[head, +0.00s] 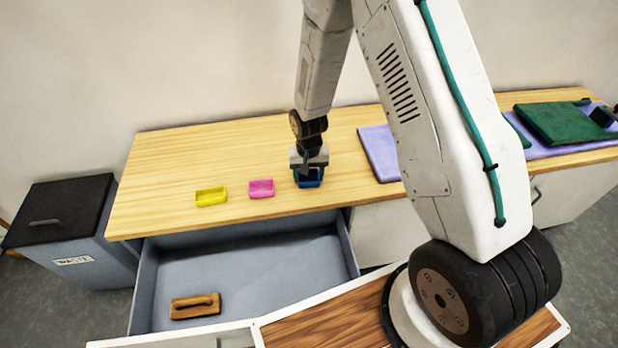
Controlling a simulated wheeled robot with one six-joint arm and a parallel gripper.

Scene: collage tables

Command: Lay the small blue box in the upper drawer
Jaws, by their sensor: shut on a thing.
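The small blue box (309,183) is on or just above the wooden tabletop near its front edge, right of a pink box. My gripper (308,172) points down at it and is shut on it; the gripper hides part of the box. I cannot tell whether the box still touches the table. The upper drawer (255,272) is pulled open below the table's front edge. Its grey floor is mostly bare, with a brown wooden block with a handle (195,306) at its front left.
A yellow box (211,197) and a pink box (261,188) stand left of the blue one. A purple mat (380,153) lies to the right, partly behind my arm. A green folded cloth (555,123) lies at far right. A dark-lidded waste bin (62,212) stands left.

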